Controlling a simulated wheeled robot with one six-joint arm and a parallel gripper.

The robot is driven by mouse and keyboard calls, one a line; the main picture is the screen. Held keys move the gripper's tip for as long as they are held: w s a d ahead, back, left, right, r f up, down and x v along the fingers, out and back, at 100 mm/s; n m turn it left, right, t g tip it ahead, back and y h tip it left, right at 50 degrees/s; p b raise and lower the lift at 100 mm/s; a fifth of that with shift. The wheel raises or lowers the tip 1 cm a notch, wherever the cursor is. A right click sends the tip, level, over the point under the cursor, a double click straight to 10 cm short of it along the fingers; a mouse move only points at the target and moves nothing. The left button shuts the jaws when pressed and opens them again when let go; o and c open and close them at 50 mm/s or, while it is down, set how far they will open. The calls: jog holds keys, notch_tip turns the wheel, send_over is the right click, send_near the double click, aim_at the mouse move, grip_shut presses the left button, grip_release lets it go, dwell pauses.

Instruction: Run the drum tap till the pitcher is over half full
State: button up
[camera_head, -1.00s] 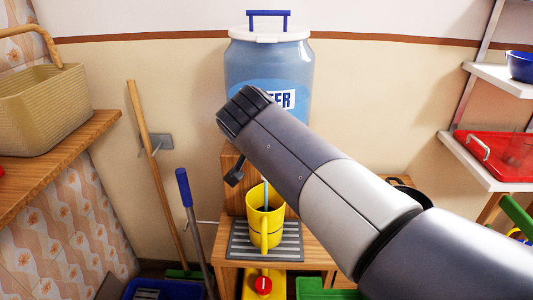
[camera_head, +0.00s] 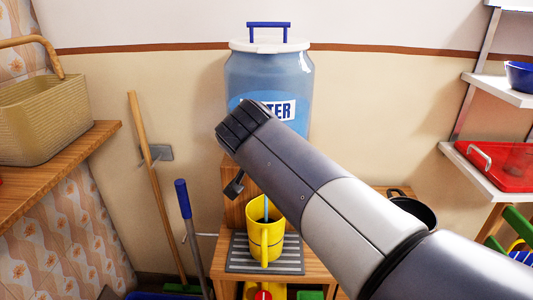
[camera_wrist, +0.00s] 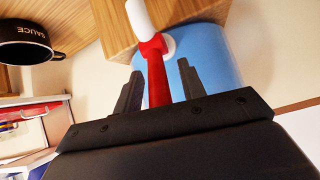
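The blue water drum (camera_head: 250,75) with a white lid stands against the wall; my arm covers its lower part. A yellow pitcher (camera_head: 270,240) stands upright on a striped grey mat (camera_head: 292,262) below it. A thin pale-blue stream (camera_head: 266,208) shows above the pitcher's mouth. The pitcher's inside looks dark and I cannot tell its level. In the wrist view, the tap's red lever (camera_wrist: 156,70) runs between the two separated fingers of my gripper (camera_wrist: 160,72), with the white spout (camera_wrist: 140,18) beyond. In the head view my arm hides the tap and one finger.
A dark saucepan (camera_head: 415,212) sits right of the stand, behind my arm. Shelves on the right hold a red tray (camera_head: 500,172) and a blue bowl (camera_head: 520,75). A woven basket (camera_head: 45,115) is on the left shelf. Long handles (camera_head: 190,220) lean left of the stand.

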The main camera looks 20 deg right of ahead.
jog(key=v, duration=1)
jog(key=shift+s+r+p, duration=0.25)
jog(key=shift+p, duration=0.2)
jog(key=shift+a, duration=0.15)
jog(key=shift+c, duration=0.5)
